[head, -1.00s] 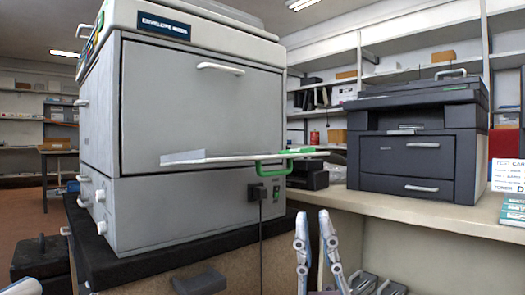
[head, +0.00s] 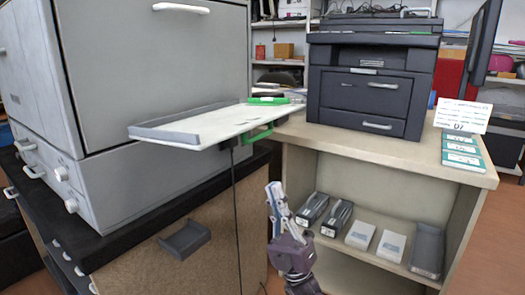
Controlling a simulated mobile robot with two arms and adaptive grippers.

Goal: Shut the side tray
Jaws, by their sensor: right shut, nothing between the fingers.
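The side tray (head: 205,124) is a flat white leaf with a grey lip at its left end. It sticks out level from the front of the big grey machine (head: 155,70), so it stands open. A green handle (head: 258,136) hangs under its right part. My right gripper (head: 276,196) is below and a little right of the handle, apart from the tray. It points upward, with its fingers together and nothing between them. My left gripper is not in view.
A dark printer (head: 370,85) stands on the beige counter (head: 375,150) at right. Cartridges and boxes (head: 360,235) lie on the shelf under it. A black cable (head: 238,220) hangs below the tray. A small dark holder (head: 185,239) is on the brown stand.

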